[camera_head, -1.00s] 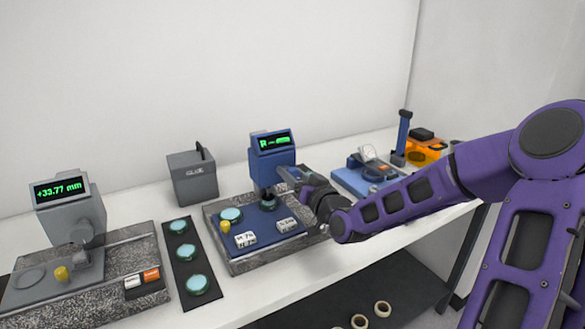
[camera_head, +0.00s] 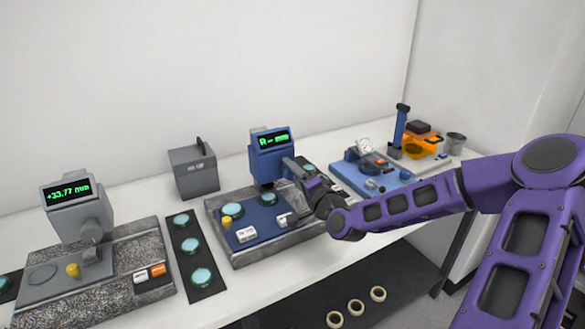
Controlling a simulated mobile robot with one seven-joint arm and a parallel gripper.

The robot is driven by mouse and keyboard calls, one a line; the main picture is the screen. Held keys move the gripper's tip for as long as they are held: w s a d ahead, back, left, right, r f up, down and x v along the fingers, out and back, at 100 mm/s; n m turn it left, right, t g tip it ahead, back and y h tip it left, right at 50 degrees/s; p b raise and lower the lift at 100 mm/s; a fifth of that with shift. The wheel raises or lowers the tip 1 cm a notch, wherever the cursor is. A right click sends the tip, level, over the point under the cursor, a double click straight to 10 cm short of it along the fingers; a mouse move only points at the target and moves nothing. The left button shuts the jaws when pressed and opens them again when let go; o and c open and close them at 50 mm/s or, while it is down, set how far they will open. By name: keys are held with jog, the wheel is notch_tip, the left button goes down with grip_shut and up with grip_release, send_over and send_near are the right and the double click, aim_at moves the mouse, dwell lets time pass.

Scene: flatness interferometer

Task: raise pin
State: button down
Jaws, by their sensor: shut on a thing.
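The blue instrument (camera_head: 268,160) with a green display stands at the back of a blue plate on a granite base (camera_head: 240,262). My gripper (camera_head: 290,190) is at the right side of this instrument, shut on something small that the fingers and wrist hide. I cannot make out a pin there. A teal glass disc (camera_head: 267,199) lies on the plate below the instrument's head. A second teal disc (camera_head: 223,212), a yellow knob (camera_head: 226,222) and a white labelled block (camera_head: 245,236) are on the plate's left part.
At left stands a grey gauge (camera_head: 78,210) reading +33.77 mm. A dark strip (camera_head: 208,293) with several teal discs lies between the stations. A grey box (camera_head: 195,172) is behind.

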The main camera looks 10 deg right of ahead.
jog(key=shift+m+p, duration=0.3)
jog(key=shift+m, duration=1.2)
jog(key=shift+c, duration=1.7)
grip_release()
